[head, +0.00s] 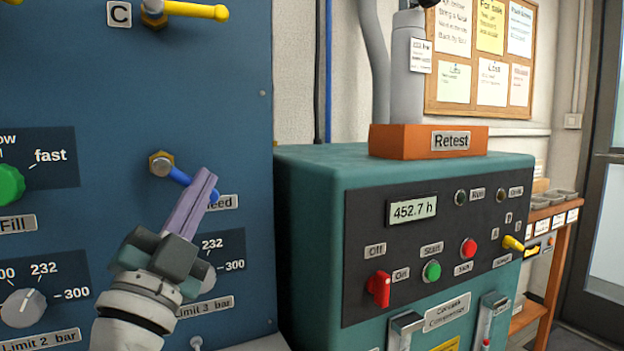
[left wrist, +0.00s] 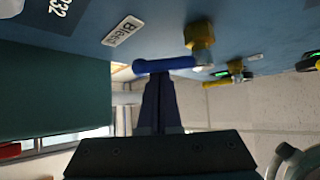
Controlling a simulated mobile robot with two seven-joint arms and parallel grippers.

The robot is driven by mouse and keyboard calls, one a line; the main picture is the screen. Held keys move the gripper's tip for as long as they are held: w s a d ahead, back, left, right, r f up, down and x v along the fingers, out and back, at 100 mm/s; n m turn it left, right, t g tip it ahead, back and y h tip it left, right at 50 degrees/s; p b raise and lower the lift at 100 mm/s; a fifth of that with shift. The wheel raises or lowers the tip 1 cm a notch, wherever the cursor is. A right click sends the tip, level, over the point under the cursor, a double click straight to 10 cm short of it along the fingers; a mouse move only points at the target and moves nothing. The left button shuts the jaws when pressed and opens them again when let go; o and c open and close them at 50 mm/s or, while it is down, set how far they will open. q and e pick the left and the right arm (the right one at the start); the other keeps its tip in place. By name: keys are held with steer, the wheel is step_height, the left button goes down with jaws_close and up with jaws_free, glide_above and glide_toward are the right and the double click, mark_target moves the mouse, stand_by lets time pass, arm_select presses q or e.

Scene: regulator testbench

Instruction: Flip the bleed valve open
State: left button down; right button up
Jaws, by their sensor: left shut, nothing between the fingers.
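The bleed valve has a brass hex nut (head: 161,163) on the blue panel and a blue lever (head: 178,175) that slants down to the right, partly hidden behind my fingers. In the left wrist view the blue lever (left wrist: 165,65) runs left from its brass nut (left wrist: 200,35), beside the bleed label (left wrist: 122,30). My left gripper (head: 206,180) is shut and empty, its fingertips at the lever. In the left wrist view the gripper (left wrist: 157,80) ends right at the lever; I cannot tell if they touch. My right gripper is not in view.
A yellow valve lever (head: 195,11) sits above by the C label. Limit dials surround my arm, including one (head: 23,308) at lower left. A teal compressor cabinet (head: 310,240) with switches stands right of the panel, bearing an orange Retest tray (head: 400,141).

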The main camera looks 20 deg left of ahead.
arm_select(q)
steer(key=s+a+m+g+h+p, duration=0.1)
steer(key=m+g+p, duration=0.1)
steer(key=p, duration=0.3)
steer(key=s+f+m+g+h+p, duration=0.1)
steer(key=m+g+h+p, duration=0.1)
steer(key=m+p, duration=0.3)
steer(key=s+a+f+m+g+h+p, duration=0.1)
steer(key=m+g+h+p, duration=0.1)
steer(key=p, duration=0.5)
steer(key=shift+a+m+g, duration=0.3)
steer(key=shift+m+g, duration=0.2)
steer(key=shift+m, duration=0.2)
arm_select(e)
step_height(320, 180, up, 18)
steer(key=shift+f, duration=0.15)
arm_select(q)
steer(key=shift+w, duration=0.1)
